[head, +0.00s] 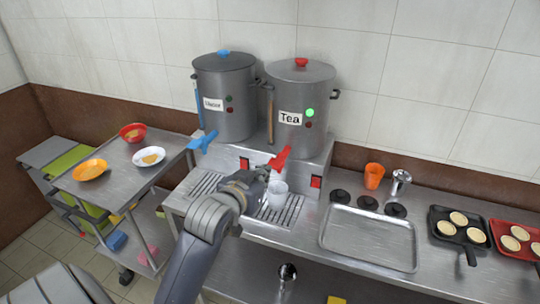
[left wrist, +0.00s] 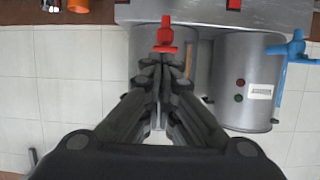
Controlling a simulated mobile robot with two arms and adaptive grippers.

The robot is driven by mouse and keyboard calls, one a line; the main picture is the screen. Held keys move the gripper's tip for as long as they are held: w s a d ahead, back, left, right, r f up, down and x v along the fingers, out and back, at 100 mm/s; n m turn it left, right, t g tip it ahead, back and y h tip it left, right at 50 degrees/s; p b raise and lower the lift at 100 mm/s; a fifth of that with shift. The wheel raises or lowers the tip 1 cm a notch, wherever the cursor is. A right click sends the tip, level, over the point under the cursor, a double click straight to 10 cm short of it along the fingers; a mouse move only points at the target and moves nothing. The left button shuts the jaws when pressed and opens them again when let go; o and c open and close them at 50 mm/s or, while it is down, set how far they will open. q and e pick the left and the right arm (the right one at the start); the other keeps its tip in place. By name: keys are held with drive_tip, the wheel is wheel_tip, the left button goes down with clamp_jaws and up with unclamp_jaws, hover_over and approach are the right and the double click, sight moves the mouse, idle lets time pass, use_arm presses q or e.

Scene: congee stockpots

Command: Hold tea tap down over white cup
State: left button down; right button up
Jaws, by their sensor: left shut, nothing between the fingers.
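The tea stockpot (head: 298,95) is grey, with a red lid knob, a lit green light and a "Tea" label. Its red tap (head: 281,158) sticks out at the front, and it also shows in the left wrist view (left wrist: 166,36). The white cup (head: 277,194) stands upright on the slotted drip tray (head: 291,212) below the tap. My left gripper (head: 262,178) is shut and empty, just in front of the tap and beside the cup. In the left wrist view its closed fingertips (left wrist: 162,60) lie near the tap; contact cannot be told. My right gripper is out of view.
A second stockpot (head: 224,97) with a blue tap (head: 203,142) stands to the left. A trolley (head: 115,183) with bowls stands at left.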

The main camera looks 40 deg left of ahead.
use_arm(q)
wheel_tip(320, 180, up, 6)
drive_tip(key=s+t, duration=0.1)
drive_tip(key=shift+s+a+r+y, duration=0.15)
drive_tip(key=shift+s+a+y, duration=0.15)
drive_tip(key=shift+s+y, duration=0.1)
drive_tip(key=shift+w, duration=0.1)
drive_tip(key=b, duration=0.4)
hover_over(277, 161)
drive_tip(key=s, duration=0.3)
wheel_tip(277, 161, down, 5)
drive_tip(key=shift+r, duration=0.2)
drive_tip(key=shift+s+f, duration=0.1)
drive_tip(key=shift+f, duration=0.85)
